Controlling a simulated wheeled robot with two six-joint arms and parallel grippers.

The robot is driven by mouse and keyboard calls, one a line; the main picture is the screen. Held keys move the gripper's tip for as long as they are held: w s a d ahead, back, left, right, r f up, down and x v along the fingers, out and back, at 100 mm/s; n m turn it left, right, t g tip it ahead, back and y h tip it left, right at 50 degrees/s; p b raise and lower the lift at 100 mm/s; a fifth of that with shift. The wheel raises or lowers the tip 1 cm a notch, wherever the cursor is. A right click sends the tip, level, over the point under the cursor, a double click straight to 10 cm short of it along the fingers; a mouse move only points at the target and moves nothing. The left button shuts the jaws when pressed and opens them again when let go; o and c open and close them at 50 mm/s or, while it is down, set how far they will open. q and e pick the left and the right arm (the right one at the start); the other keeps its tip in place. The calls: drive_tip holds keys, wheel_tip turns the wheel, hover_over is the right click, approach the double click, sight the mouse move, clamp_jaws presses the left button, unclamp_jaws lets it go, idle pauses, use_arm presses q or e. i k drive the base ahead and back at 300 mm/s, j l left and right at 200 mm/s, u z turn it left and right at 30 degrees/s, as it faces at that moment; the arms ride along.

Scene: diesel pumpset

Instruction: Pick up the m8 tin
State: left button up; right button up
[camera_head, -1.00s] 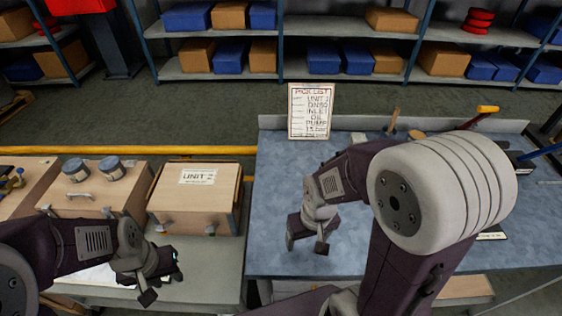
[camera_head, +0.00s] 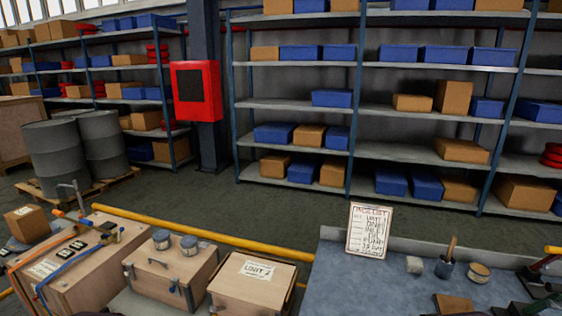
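Two small grey tins stand side by side on the lid of a closed wooden case (camera_head: 160,278) at the lower middle left. One is the left tin (camera_head: 162,239), the other the right tin (camera_head: 189,245). Both have dark tops and pale labels too small to read, so I cannot tell which, if either, is the m8 tin. Neither of my grippers is in view.
A wooden box marked unit 2 (camera_head: 250,285) stands right of the case. An open-looking case with hoses (camera_head: 75,262) lies left. A yellow rail (camera_head: 200,233) runs behind. The blue workbench (camera_head: 370,285) carries a pick list (camera_head: 368,230) and a dark pot (camera_head: 445,267).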

sight(163, 241)
drive_tip(key=j, duration=1.45)
drive_tip(key=k+j+z, duration=0.1)
drive_tip(key=j, duration=1.35)
